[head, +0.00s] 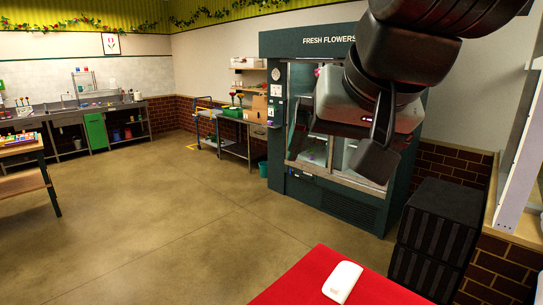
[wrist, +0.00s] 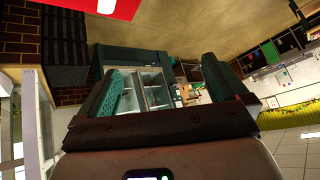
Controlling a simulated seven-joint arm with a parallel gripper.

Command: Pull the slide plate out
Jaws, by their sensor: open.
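No slide plate can be picked out with certainty in either view. The dark green flower cabinet (head: 342,205), lettered "FRESH FLOWERS", stands in the middle distance with glazed doors. It also shows in the wrist view (wrist: 130,52), where the picture is turned. My gripper (head: 338,142) is raised at the upper right of the head view, in front of part of the cabinet. In the wrist view my gripper (wrist: 160,85) has its two teal-padded fingers wide apart, with nothing between them. It is apart from the cabinet. My arm hides part of the cabinet's doors and sign.
A red-topped surface (head: 295,287) with a white rounded object (head: 342,281) is in the near foreground. A black ribbed block (head: 437,235) stands to its right. A workbench (head: 238,140) is left of the cabinet, and a sink counter (head: 60,120) is at the far left. The middle floor is clear.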

